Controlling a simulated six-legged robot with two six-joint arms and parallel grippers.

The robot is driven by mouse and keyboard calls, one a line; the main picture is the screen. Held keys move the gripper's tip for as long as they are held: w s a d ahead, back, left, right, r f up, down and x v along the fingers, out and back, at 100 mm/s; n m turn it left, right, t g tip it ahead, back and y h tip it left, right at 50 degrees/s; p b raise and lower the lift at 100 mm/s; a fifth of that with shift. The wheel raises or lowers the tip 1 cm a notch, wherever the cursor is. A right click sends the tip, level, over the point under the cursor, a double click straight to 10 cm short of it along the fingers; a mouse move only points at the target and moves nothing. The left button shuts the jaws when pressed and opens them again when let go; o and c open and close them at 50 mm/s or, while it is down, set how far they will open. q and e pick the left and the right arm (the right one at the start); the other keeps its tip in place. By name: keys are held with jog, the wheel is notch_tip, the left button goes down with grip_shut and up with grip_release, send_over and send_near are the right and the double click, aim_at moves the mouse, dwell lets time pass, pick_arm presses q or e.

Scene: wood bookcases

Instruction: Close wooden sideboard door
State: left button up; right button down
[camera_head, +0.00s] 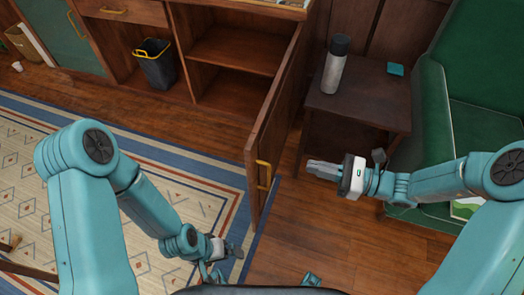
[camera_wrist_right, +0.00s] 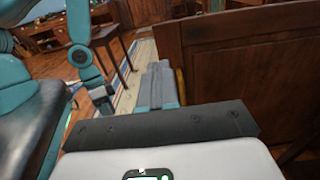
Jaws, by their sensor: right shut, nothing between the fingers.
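The wooden sideboard (camera_head: 215,75) stands at the back with an open compartment and a shelf inside. Its door (camera_head: 277,110) is swung wide open toward me and has a yellow handle (camera_head: 264,175) near its free edge. My right gripper (camera_head: 312,166) is shut and empty, to the right of the door, with a gap between them. In the right wrist view, the shut fingers (camera_wrist_right: 158,82) show beside a large brown panel, the door (camera_wrist_right: 240,60). My left gripper (camera_head: 235,250) is low, left of the door's free edge; its finger opening is unclear.
A green armchair (camera_head: 470,75) stands further right. A black bin (camera_head: 155,65) sits in the left compartment. A patterned rug (camera_head: 100,120) covers the left floor.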

aim_at(251, 153)
jog(key=x, duration=0.9)
jog(key=s+b+x, duration=0.1)
jog(key=x, duration=0.3)
jog(key=shift+w+a, duration=0.15)
jog(key=shift+a, duration=0.25)
jog(key=shift+w+a, duration=0.1)
